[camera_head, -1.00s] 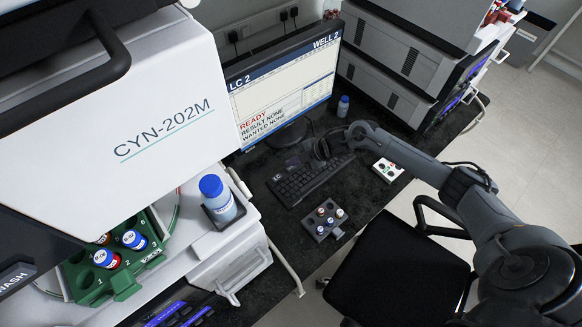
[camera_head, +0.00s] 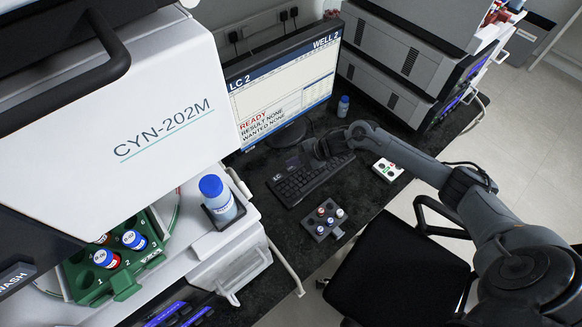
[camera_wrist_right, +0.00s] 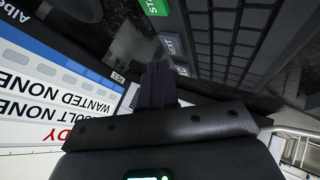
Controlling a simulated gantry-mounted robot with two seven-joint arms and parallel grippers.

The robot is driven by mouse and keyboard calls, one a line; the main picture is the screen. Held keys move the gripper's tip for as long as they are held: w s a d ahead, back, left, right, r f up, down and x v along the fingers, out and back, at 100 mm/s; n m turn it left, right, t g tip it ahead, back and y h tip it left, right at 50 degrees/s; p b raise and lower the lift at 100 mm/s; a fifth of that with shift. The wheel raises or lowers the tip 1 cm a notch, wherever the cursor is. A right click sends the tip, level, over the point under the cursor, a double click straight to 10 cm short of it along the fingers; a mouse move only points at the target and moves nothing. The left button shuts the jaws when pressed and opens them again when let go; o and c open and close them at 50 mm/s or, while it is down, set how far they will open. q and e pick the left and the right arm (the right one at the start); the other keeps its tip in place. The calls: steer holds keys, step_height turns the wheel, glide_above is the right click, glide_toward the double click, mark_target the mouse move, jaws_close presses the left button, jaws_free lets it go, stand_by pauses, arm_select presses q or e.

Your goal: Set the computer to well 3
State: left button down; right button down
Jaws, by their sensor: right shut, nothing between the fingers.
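The computer's monitor (camera_head: 285,85) stands at the back of the bench. Its screen reads LC 2, WELL 2, READY, RESULT NONE and WANTED NONE. The keyboard (camera_head: 308,180) lies in front of it. My right gripper (camera_head: 319,150) is at the keyboard's far edge, below the screen. In the right wrist view, the shut, empty fingers (camera_wrist_right: 157,85) are beside a light lettered key (camera_wrist_right: 172,45) and a green key (camera_wrist_right: 154,6). I cannot tell whether the tips touch a key. The monitor shows upside down there (camera_wrist_right: 40,90). My left gripper is not in view.
A small vial rack (camera_head: 324,220) sits in front of the keyboard, and a white box (camera_head: 388,169) lies to its right. A blue-capped bottle (camera_head: 218,199) and a green vial rack (camera_head: 125,284) are at left. A black chair (camera_head: 395,265) stands before the bench.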

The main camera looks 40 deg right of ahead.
mark_target(294, 169)
steer(key=shift+f, duration=0.45)
stand_by(0.5)
steer(key=shift+f+b, duration=0.4)
steer(key=shift+r, duration=0.1)
stand_by(0.4)
steer(key=shift+r+p, duration=0.75)
steer(key=shift+p, duration=0.05)
steer(key=shift+r, duration=0.1)
step_height(294, 169, up, 2)
steer(key=shift+p, duration=1)
step_height(294, 169, up, 3)
steer(key=p, duration=0.2)
steer(key=shift+p, duration=0.35)
